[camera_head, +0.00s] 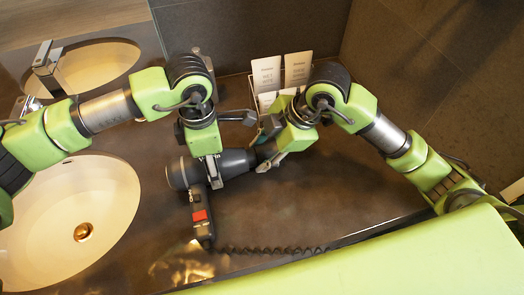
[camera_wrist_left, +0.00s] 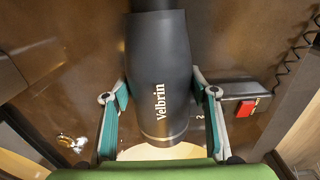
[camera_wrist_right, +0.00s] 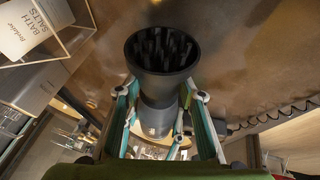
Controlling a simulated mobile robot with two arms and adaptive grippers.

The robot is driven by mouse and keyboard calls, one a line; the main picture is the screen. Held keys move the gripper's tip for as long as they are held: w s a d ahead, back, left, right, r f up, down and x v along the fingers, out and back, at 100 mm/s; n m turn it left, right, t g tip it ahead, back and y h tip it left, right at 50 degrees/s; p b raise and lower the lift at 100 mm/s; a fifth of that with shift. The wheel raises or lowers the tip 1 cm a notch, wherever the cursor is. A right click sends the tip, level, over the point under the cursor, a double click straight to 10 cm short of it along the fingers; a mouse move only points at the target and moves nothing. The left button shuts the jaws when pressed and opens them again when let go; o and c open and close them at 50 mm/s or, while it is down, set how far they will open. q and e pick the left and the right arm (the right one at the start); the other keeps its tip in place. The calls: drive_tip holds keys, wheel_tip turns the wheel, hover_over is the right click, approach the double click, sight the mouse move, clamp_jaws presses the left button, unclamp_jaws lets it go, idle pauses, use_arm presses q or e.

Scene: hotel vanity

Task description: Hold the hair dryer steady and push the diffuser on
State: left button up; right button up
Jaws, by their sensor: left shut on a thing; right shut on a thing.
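The dark grey hair dryer (camera_head: 237,162) is on the vanity top, its handle pointing toward the front with a red switch (camera_head: 200,215). My left gripper (camera_head: 214,172) is shut on its barrel; in the left wrist view the fingers lie on either side of the barrel (camera_wrist_left: 160,75) marked "Velbrin". My right gripper (camera_head: 272,160) is shut on the black diffuser (camera_wrist_right: 162,52), whose open bowl with prongs faces up in the right wrist view. The diffuser is in line with the barrel's front end. The joint between them is largely hidden by my gripper, so I cannot tell if it is seated.
A holder with cards and packets (camera_head: 268,80) stands behind the right gripper. A round basin (camera_head: 110,185) is at left, with a mirror behind it. The coiled cord (camera_head: 275,249) runs right along the front edge. The countertop right of the dryer is clear.

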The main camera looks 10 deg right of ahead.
drive_tip(key=shift+a, duration=0.95)
idle(0.5)
drive_tip(key=o, duration=1.1)
drive_tip(key=shift+s+r, duration=0.1)
drive_tip(key=shift+o, duration=0.2)
drive_tip(key=shift+a, duration=0.1)
drive_tip(key=shift+r, duration=0.4)
drive_tip(key=v, duration=1.1)
drive_tip(key=shift+d, duration=0.4)
